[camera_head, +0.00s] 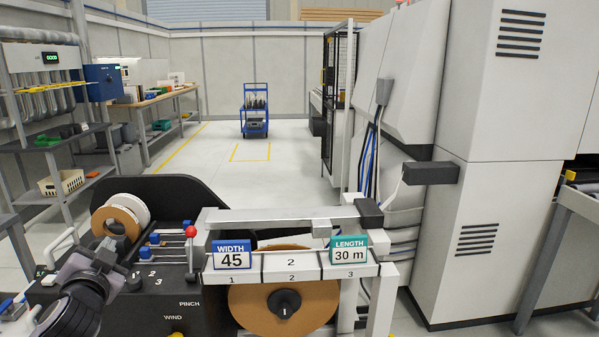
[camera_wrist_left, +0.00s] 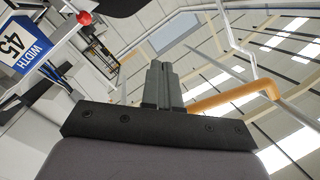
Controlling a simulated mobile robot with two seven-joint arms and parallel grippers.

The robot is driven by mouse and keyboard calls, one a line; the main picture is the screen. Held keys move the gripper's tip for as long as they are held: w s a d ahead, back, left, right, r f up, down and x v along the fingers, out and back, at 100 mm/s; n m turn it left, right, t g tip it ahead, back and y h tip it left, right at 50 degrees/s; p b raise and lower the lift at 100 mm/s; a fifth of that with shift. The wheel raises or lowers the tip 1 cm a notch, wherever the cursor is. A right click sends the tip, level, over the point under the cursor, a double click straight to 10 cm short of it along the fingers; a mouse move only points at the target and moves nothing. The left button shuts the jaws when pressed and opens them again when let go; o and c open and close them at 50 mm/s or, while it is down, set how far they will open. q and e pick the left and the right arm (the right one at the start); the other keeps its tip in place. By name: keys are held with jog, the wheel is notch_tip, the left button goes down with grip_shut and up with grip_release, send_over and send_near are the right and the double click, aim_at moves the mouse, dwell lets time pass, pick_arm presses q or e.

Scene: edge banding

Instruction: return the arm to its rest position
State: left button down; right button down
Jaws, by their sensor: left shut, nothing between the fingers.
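My left gripper (camera_head: 106,252) is at the lower left of the head view, over the left part of the black machine (camera_head: 190,312). In the left wrist view the two fingers of the left gripper (camera_wrist_left: 160,70) are together, with nothing between them. The left arm is bent low in front of the machine. My right gripper and right arm are not in view.
A lever with a red knob (camera_head: 191,231), a WIDTH 45 sign (camera_head: 232,254) and a LENGTH 30 m sign (camera_head: 348,250) stand close right of the left gripper. A brown roll (camera_head: 255,312) sits below the signs. A blue cart (camera_head: 256,112) stands on open floor beyond.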

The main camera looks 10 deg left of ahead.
pick_arm(q)
jog(key=s+d+f+m+g+h, duration=0.2)
jog(key=s+d+f+h, duration=0.15)
jog(key=f, duration=0.65)
jog(key=s+d+f+m+g+h, duration=0.1)
jog(key=s+d+f+m+h, duration=0.3)
jog(key=f, duration=0.7)
jog(key=s+d+f+n+g+h, duration=0.1)
jog(key=s+d+f+g, duration=0.1)
jog(key=s+d+f, duration=0.35)
jog(key=s+d+f+n+g+h, duration=0.1)
jog(key=s+d+f+h, duration=0.15)
jog(key=s+f, duration=0.6)
jog(key=s+d+r+n+t, duration=0.1)
jog(key=d+r+n, duration=0.2)
jog(key=d, duration=0.6)
jog(key=shift+s+r+n+y, duration=0.15)
jog(key=shift+s+n+y, duration=0.2)
jog(key=shift+n, duration=0.55)
jog(key=shift+w, duration=0.1)
